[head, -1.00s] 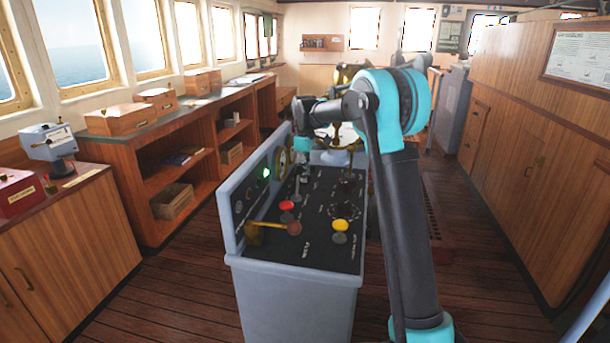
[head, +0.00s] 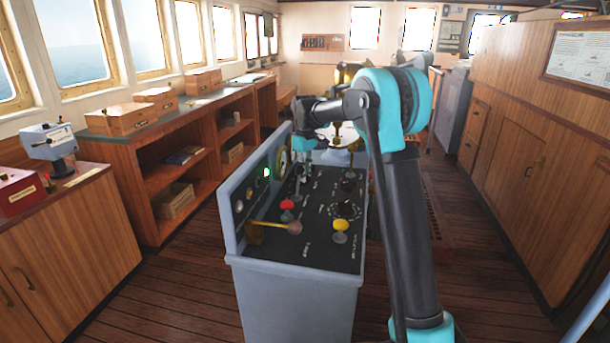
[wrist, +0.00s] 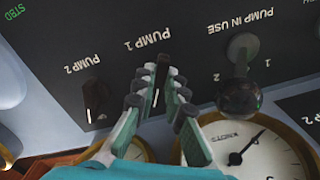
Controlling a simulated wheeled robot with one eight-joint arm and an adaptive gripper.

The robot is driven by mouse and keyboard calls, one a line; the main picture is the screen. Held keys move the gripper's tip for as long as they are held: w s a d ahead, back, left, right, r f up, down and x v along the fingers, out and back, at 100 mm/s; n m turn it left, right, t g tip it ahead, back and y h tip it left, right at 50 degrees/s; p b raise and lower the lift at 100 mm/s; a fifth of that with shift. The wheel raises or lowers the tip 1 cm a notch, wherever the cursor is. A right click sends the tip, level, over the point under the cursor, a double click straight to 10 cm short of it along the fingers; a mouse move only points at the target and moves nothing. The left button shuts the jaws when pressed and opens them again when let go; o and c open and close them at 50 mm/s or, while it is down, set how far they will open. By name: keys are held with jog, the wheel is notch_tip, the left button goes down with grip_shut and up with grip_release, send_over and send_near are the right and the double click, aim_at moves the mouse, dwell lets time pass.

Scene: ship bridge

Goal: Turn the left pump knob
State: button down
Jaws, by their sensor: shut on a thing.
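In the wrist view the console panel appears upside down, with a label reading PUMP 1 and another reading PUMP 2. My gripper (wrist: 160,88) is shut on the dark knob (wrist: 157,98) at the PUMP 1 label; its fingers hide most of the knob. The PUMP 2 knob (wrist: 96,100), small and dark, stands free to the left in this picture. In the head view my gripper (head: 302,162) is small, at the far part of the grey console (head: 290,275), and the pump knobs cannot be made out there.
In the wrist view a round-headed lever (wrist: 240,90) at PUMP IN USE stands close to the right of my fingers, and a white gauge (wrist: 255,150) lies below. Red (head: 287,205) and yellow (head: 341,225) levers rise from the console's near part in the head view.

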jog(key=c, duration=1.6)
grip_release()
notch_tip(320, 180, up, 12)
